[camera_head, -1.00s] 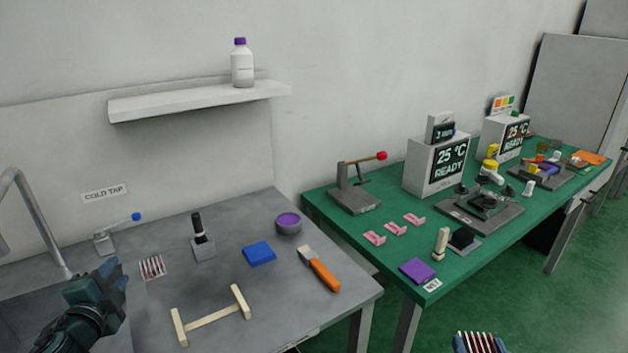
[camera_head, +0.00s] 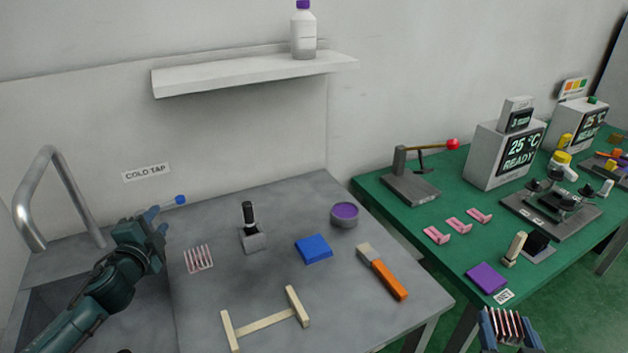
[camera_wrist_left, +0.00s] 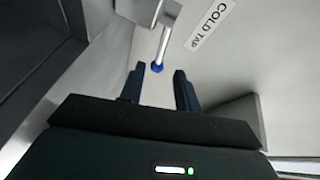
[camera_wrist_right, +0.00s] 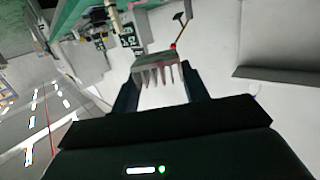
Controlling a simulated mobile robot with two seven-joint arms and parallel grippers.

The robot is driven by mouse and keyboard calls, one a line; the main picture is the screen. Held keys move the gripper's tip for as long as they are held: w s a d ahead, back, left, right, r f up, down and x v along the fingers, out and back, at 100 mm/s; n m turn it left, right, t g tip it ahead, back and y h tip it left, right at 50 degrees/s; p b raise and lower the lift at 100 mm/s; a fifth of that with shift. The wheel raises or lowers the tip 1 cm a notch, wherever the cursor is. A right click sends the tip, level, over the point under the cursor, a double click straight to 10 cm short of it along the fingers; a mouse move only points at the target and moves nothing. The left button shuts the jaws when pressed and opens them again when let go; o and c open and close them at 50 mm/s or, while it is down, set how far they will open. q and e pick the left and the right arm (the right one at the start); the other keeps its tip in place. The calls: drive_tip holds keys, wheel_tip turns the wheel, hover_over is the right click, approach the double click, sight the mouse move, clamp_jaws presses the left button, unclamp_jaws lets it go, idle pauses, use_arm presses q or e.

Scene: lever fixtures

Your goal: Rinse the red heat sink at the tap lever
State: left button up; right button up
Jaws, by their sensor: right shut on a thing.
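The tap lever's blue knob (camera_head: 180,200) is at the sink's back right, beneath the COLD TAP label (camera_head: 146,172). My left gripper (camera_head: 155,218) is beside it and hides most of the lever. In the left wrist view the left fingers (camera_wrist_left: 159,82) are open and empty, with the blue knob (camera_wrist_left: 157,67) just ahead, between the fingertip lines. My right gripper (camera_head: 508,322) is shut on the red heat sink (camera_head: 506,327), low at the right. In the right wrist view the heat sink (camera_wrist_right: 156,66) sits between the fingers, fins showing.
The curved spout (camera_head: 62,185) stands over the sink (camera_head: 45,310) at left. Another finned heat sink (camera_head: 198,259) lies on the grey bench. A black-handled tool (camera_head: 250,225), blue block (camera_head: 313,249), wooden rack (camera_head: 268,321) and orange-handled scraper (camera_head: 385,273) stand or lie nearby.

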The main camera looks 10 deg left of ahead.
sight(168, 206)
use_arm(q)
drive_tip(key=x, duration=0.9)
drive_tip(key=shift+w, duration=0.3)
drive_tip(key=shift+c, duration=0.2)
clamp_jaws()
